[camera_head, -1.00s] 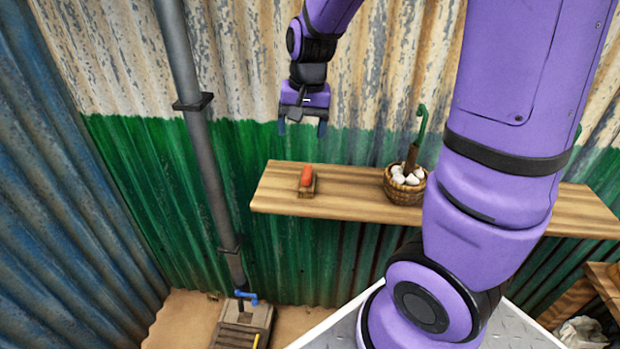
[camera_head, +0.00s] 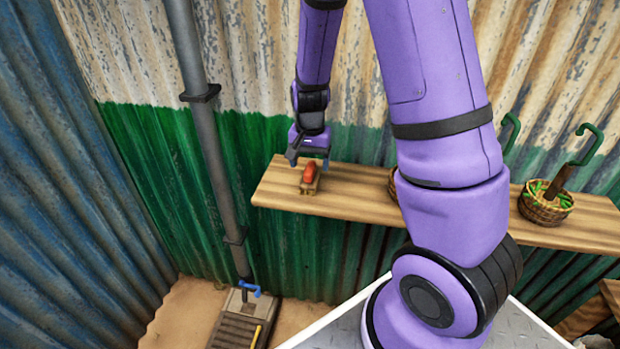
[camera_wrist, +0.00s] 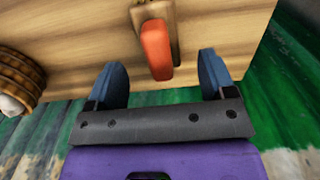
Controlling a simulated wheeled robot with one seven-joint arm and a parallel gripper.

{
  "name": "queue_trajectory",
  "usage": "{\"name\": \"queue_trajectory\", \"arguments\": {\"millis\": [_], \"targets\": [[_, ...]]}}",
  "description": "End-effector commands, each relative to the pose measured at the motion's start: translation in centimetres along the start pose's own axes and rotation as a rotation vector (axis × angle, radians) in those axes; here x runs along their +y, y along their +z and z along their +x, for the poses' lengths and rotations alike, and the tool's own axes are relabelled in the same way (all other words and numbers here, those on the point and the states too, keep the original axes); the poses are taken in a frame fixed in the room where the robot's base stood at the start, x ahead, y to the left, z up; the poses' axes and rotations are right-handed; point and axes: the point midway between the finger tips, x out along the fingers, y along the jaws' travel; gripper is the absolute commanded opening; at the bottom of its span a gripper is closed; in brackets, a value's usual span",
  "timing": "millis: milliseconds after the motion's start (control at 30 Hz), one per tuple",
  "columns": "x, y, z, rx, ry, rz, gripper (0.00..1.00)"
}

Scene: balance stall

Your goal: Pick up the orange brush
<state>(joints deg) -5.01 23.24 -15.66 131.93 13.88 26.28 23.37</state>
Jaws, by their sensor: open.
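The orange brush (camera_head: 310,173) sits near the left end of the wooden shelf, on a small brown wooden piece (camera_head: 309,188). In the wrist view the brush (camera_wrist: 156,50) shows as an orange block, with the wooden piece (camera_wrist: 140,12) behind it. My gripper (camera_head: 308,162) is open and empty, just above and behind the brush in the head view. In the wrist view the brush lies between the lines of the two blue fingers of my gripper (camera_wrist: 164,78), its near end about level with the fingertips. I cannot tell if they touch it.
The wooden shelf (camera_head: 350,204) runs along the corrugated wall. A basket with a green hooked handle (camera_head: 545,208) stands to the right, and another is partly hidden behind my arm. A grey pipe (camera_head: 205,140) stands left of the shelf. The shelf around the brush is clear.

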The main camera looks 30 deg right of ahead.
Motion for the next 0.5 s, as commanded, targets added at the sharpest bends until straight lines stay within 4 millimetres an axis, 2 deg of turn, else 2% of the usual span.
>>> {"name": "queue_trajectory", "arguments": {"millis": [133,400,500], "targets": [[0.0,0.1,1.1,-0.002,0.001,-0.002,0.77],[0.1,0.3,4.5,-0.003,0.001,0.000,0.77],[0.1,0.3,5.2,-0.001,0.000,0.000,0.77]]}}
